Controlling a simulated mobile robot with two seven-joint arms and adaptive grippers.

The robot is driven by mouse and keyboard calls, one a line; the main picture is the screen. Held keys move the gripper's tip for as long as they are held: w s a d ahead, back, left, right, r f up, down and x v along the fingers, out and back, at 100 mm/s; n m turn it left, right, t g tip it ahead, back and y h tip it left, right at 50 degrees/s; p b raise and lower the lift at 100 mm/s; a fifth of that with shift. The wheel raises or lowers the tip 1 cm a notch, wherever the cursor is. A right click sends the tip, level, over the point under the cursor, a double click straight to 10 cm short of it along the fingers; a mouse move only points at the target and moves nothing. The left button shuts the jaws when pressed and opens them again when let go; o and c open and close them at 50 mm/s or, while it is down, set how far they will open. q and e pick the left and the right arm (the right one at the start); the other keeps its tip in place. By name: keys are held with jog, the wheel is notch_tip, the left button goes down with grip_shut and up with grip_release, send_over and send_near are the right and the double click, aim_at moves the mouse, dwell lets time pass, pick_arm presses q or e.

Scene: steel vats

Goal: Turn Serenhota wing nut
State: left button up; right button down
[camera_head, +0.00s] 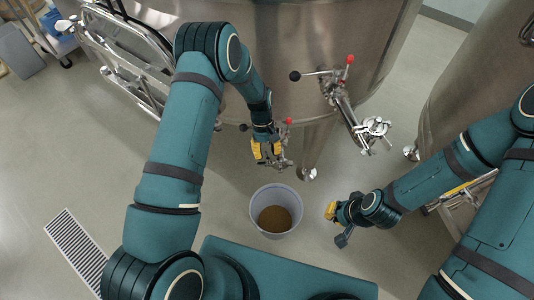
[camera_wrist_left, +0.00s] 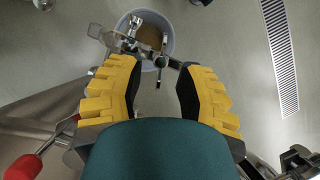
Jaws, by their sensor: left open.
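The steel clamp with its wing nut (camera_wrist_left: 161,62) shows in the left wrist view, just beyond and between my left fingertips. In the head view the same clamp fitting (camera_head: 280,162) is partly hidden by my left gripper (camera_head: 263,150). My left gripper (camera_wrist_left: 157,76) is open, with its yellow-padded fingers on either side of the nut's line. I cannot tell whether they touch it. My right gripper (camera_head: 338,223) hangs low to the right of the bucket, away from the fitting. I cannot tell its opening.
A grey bucket (camera_head: 255,215) with brown contents stands below the fitting; it also shows in the wrist view (camera_wrist_left: 170,50). A steel vat (camera_head: 290,60) rises behind. Another valve (camera_head: 370,132) and a second vat (camera_head: 470,80) are to the right. A red-knobbed handle (camera_wrist_left: 22,168) is near my gripper.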

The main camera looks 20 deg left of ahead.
pick_arm(q)
jog(key=v, duration=1.1)
jog(key=shift+s, duration=0.1)
jog(key=s+d+f+m+t, duration=0.2)
jog(key=s+d+f, duration=0.1)
jog(key=s+f, duration=0.45)
jog(key=s+d+m+t+h, duration=0.1)
jog(key=s+d+m+t, duration=0.1)
jog(key=s, duration=1)
jog(key=d+t, duration=0.1)
jog(key=d, duration=0.1)
jog(key=shift+s+d+m+t, duration=0.25)
jog(key=shift+s+m+t, duration=0.05)
jog(key=shift+s+m, duration=0.1)
jog(key=shift+r, duration=0.1)
